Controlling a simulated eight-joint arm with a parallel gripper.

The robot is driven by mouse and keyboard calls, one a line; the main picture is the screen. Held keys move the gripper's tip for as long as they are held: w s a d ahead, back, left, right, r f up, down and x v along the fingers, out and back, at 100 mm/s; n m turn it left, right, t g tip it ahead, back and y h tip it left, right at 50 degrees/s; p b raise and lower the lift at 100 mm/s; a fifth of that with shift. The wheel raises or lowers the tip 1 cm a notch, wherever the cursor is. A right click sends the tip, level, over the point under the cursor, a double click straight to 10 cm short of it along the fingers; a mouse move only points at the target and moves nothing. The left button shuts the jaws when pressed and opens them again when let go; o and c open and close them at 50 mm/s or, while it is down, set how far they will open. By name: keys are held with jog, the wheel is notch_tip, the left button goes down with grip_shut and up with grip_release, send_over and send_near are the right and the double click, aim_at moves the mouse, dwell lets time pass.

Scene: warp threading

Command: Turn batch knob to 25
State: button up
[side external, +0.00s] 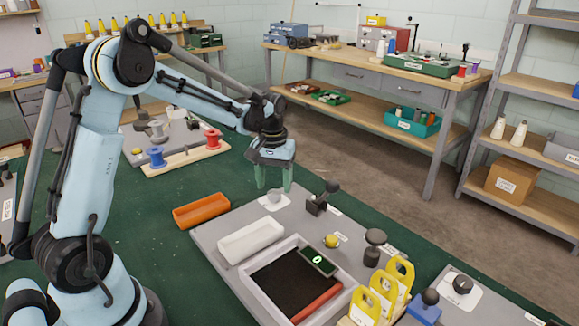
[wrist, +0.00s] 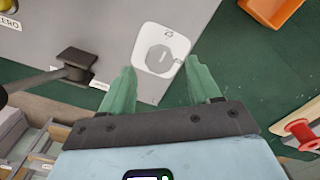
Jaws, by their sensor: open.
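A white dial plate with a rounded grey octagonal knob (wrist: 159,57) sits near a corner of the grey panel. In the side view the same knob (side external: 273,197) lies just under my gripper. A small mark shows on the knob, but I cannot read any numbers. My gripper (side external: 274,187) is open with its green fingers pointing down. In the wrist view my gripper (wrist: 160,68) has one finger on each side of the plate, apart from the knob. Whether the tips are level with the knob is unclear.
A black lever (side external: 321,200) stands close right of the knob; it also shows in the wrist view (wrist: 76,68). An orange tray (side external: 202,210) and a white tray (side external: 251,240) lie nearby. A second dark knob (side external: 462,285) sits on a white plate at front right.

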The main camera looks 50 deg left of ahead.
aim_at(275, 194)
notch_tip(275, 194, up, 10)
dwell(0.4)
jog(key=shift+s+d, duration=0.1)
jog(key=s+d+f+m+t, duration=0.1)
jog(key=s+d+m+t, duration=0.6)
jog(key=s+d, duration=0.5)
jog(key=shift+s+f, duration=0.2)
jog(key=shift+s, duration=0.4)
jog(key=shift+d, duration=0.1)
jog(key=shift+c, duration=0.2)
